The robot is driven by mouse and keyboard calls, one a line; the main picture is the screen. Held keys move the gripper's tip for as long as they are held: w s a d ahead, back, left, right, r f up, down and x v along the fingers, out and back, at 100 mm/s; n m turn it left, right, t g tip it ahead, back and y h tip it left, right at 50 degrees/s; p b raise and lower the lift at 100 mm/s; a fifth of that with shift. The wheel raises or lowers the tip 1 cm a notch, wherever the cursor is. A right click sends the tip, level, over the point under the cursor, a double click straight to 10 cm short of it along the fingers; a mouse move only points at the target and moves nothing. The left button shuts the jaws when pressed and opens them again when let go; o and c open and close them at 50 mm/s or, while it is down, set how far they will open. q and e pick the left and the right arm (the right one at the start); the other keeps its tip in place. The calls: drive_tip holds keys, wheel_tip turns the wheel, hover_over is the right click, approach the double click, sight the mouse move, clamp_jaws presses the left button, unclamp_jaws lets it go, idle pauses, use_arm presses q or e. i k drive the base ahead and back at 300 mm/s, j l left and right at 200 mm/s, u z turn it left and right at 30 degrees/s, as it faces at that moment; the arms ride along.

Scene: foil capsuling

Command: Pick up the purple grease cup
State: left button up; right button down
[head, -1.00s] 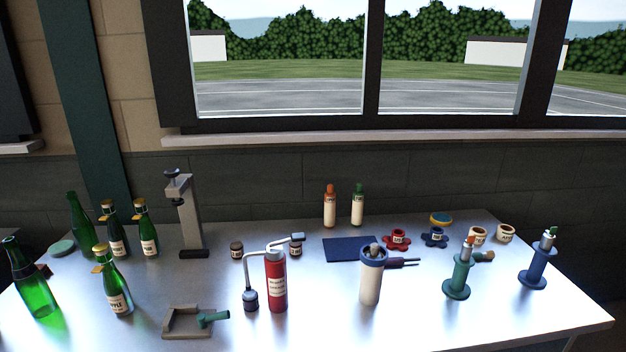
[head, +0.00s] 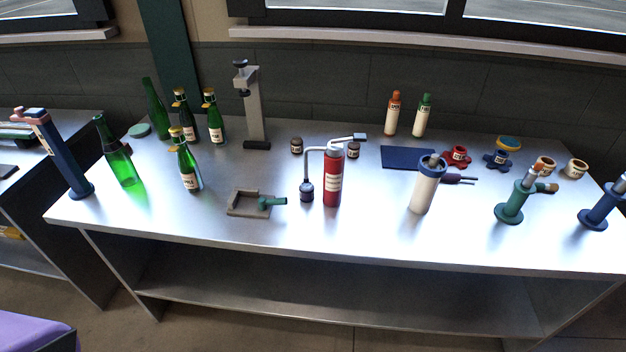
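I cannot make out a clearly purple grease cup in the head view. Two small dark labelled jars stand mid-bench: a left jar (head: 296,146) and a right jar (head: 353,150); I cannot tell their exact colour. Two tan labelled cups stand at the right, a left cup (head: 545,166) and a right cup (head: 577,168). A red lobed cup (head: 457,158) and a blue lobed cup (head: 496,159) stand left of them. Neither of my grippers is in view.
Green bottles (head: 188,166) crowd the left of the metal bench (head: 390,245). A red cylinder with a bent pipe (head: 333,185) stands mid-bench, a white cylinder (head: 427,190) right of it. A purple surface (head: 35,335) shows at bottom left. The front bench strip is mostly clear.

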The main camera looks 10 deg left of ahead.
sight(306, 190)
drive_tip(key=j+z, duration=0.25)
drive_tip(key=z, duration=0.2)
drive_tip(key=k+j+z, duration=0.15)
drive_tip(key=z, duration=0.3)
drive_tip(key=j, duration=0.1)
